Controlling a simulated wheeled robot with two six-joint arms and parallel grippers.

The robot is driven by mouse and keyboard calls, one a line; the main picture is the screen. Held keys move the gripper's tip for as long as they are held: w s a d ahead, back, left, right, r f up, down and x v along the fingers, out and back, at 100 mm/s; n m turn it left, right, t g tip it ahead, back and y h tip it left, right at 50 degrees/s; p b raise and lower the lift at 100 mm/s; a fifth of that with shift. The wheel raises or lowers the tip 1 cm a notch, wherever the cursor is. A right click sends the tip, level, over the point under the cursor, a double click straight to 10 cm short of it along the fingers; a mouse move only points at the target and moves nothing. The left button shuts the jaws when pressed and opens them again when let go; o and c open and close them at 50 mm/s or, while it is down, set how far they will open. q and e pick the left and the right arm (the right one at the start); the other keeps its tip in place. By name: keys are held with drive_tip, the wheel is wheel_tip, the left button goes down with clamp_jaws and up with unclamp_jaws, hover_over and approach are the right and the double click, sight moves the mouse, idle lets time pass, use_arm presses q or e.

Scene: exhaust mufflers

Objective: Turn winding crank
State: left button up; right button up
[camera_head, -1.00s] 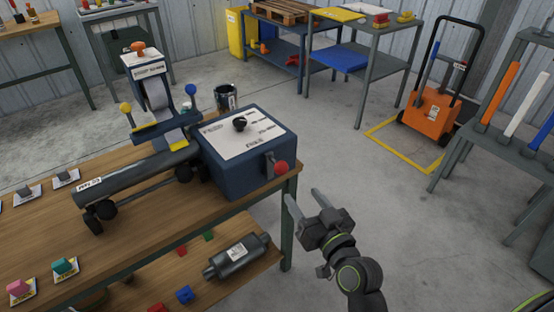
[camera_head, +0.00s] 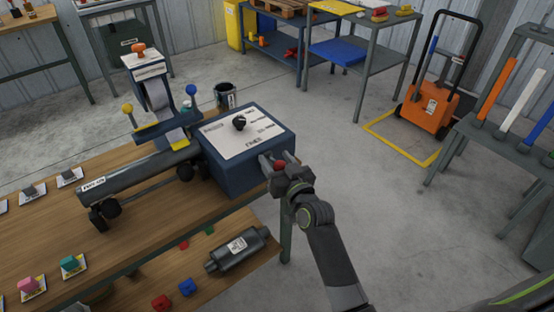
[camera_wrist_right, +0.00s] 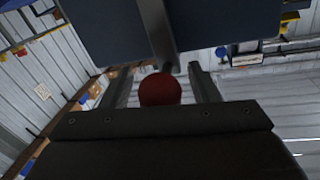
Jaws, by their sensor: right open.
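The winding crank shows as a red knob (camera_head: 280,164) on the side of a dark blue box (camera_head: 228,176) with a white top panel. In the right wrist view the red knob (camera_wrist_right: 160,90) sits between the two fingers, with a grey crank arm (camera_wrist_right: 157,35) running up from it. My right gripper (camera_head: 273,160) is at the crank; it also shows in the right wrist view (camera_wrist_right: 161,84). Its fingers are open, one on each side of the knob, with gaps visible. My left gripper is not in view.
A black dial (camera_head: 239,122) is on the box top. Another muffler (camera_head: 237,249) lies on the lower shelf.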

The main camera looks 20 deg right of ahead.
clamp_jaws()
idle(0.4)
drive_tip(key=shift+d, duration=0.1)
